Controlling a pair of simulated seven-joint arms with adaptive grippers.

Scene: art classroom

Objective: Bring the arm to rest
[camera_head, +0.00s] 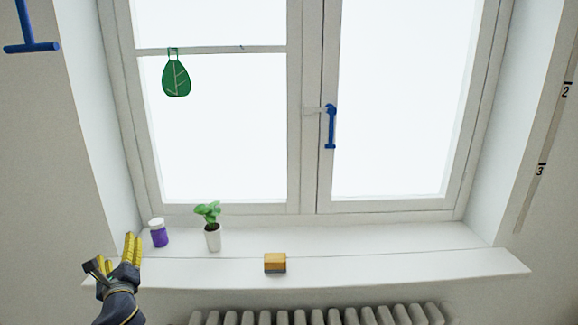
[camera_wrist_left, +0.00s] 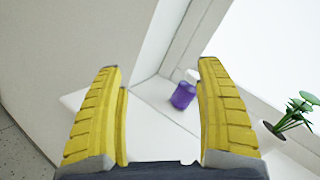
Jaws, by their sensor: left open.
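My left gripper (camera_head: 115,257) is at the lower left in the head view, in front of the left end of the windowsill (camera_head: 350,265). Its two yellow fingers are spread apart with nothing between them that they touch. In the left wrist view the open fingers (camera_wrist_left: 162,75) frame the sill's corner. A purple jar (camera_head: 159,234) with a white lid stands on the sill beyond the fingers, apart from them; it also shows in the left wrist view (camera_wrist_left: 183,96). My right gripper is in neither view.
A potted plant (camera_head: 212,230) stands right of the jar. A yellow and grey sponge (camera_head: 275,263) lies near the sill's front edge. A radiator (camera_head: 320,315) is below. The sill's right half is clear.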

